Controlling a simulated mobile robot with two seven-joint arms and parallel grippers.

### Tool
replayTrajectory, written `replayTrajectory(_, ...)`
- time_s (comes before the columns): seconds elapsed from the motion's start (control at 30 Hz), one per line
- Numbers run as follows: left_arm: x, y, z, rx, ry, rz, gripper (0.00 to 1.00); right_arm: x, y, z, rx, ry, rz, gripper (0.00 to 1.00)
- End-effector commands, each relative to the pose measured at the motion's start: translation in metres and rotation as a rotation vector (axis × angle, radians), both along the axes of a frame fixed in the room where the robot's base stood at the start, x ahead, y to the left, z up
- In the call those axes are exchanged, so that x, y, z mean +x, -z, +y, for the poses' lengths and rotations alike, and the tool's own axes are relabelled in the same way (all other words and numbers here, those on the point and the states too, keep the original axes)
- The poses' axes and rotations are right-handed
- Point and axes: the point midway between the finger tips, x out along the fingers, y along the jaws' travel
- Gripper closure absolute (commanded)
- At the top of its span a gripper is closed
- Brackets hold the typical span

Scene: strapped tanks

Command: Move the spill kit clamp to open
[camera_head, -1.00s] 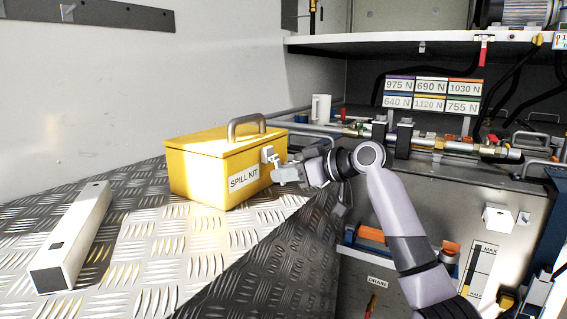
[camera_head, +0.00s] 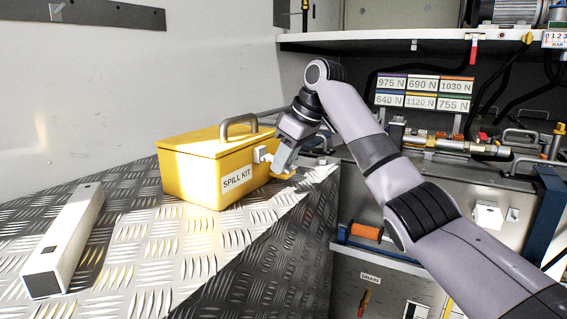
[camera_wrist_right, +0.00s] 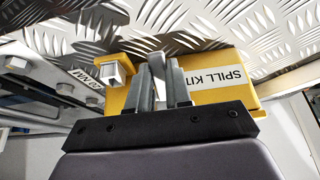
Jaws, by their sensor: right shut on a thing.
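The yellow spill kit (camera_head: 210,170) is a box with a grey top handle and a white label, standing on the diamond-plate surface. Its clamp (camera_head: 262,154) is a small light-metal part on the front face, right of the label. My right gripper (camera_head: 281,168) reaches down to the clamp from above right and is shut on it. In the right wrist view the fingers (camera_wrist_right: 165,85) close around a pale lever of the clamp (camera_wrist_right: 159,72), beside the spill kit label (camera_wrist_right: 218,78). The fingers hide part of the clamp. My left gripper is not in view.
A white rectangular bar (camera_head: 65,243) lies on the diamond-plate surface (camera_head: 150,245) at left. The plate in front of the box is clear.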

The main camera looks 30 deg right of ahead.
Motion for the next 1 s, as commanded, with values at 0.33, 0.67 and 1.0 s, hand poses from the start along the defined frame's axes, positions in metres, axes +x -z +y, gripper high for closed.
replayTrajectory(0.33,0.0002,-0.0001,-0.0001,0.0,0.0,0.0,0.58,0.0004,-0.0052,0.0004,-0.053,0.0,0.088,1.0)
replayTrajectory(0.67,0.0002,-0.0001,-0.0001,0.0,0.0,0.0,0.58,0.0007,-0.0058,0.0008,-0.068,-0.002,0.114,1.0)
replayTrajectory(1.0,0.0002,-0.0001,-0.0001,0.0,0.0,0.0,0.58,0.0007,-0.0057,0.0006,-0.069,-0.001,0.115,1.0)
